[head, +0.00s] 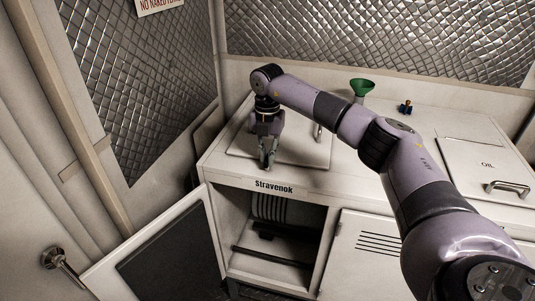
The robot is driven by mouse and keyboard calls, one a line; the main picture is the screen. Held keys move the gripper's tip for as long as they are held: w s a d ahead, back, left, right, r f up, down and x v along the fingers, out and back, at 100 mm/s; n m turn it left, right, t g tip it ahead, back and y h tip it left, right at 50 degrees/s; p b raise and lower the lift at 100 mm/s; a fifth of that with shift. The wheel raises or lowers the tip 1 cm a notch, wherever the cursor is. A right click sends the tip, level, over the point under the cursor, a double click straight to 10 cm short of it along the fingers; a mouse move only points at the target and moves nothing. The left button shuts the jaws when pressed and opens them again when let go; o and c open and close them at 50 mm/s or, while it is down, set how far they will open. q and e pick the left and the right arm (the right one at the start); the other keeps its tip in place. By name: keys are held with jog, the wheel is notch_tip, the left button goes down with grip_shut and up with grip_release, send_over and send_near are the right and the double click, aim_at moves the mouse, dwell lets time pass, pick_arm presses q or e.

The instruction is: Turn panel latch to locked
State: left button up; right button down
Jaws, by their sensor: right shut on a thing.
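My right gripper (267,160) reaches down over the left part of the chiller frame's top (350,189). Its fingers point down near the front edge of a light square panel (303,150), just behind the "Stravenok" label (273,187). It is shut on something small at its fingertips. The fingers hide that thing, and I cannot tell whether it is the panel latch or which way the latch is turned. A metal handle (318,132) stands on the right side of the panel. My left gripper is not in view.
Below, an open door (165,255) swings left from a dark compartment (270,240). A vented front door (375,255) is at its right. Quilted metal walls stand behind.

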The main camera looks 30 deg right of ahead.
jog(key=shift+r, duration=0.15)
jog(key=c, duration=1.6)
grip_release()
jog(key=shift+c, duration=0.2)
notch_tip(320, 180, up, 12)
